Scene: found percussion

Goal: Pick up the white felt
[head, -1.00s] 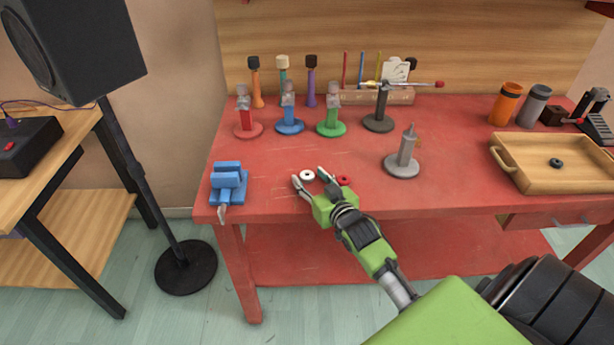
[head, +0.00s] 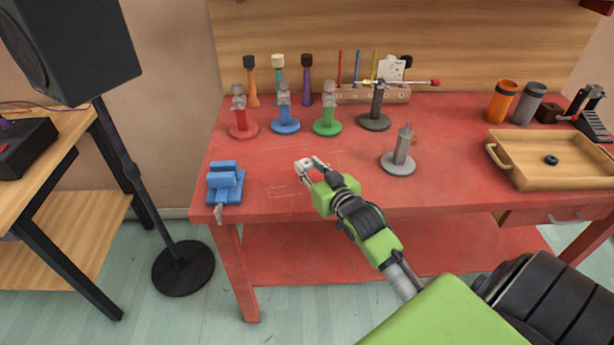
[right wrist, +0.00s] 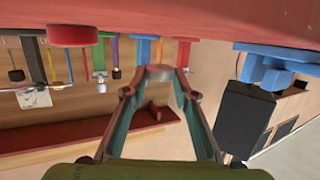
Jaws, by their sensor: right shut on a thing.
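The white felt (head: 303,163) is a small ring held at the fingertips of my right gripper (head: 309,164). In the right wrist view, which is upside down, the felt (right wrist: 159,72) sits between the two closed-in fingertips (right wrist: 158,82). There it shows against the back wall, apart from the red tabletop, so it looks a little above the table. Only its edge shows in that view. My left gripper is not in view.
A red felt (right wrist: 72,35) lies on the red table (head: 270,195); my gripper hides it in the head view. A blue vise-like block (head: 226,184) stands at the left. A grey stand (head: 399,160) and a wooden tray (head: 510,180) are to the right.

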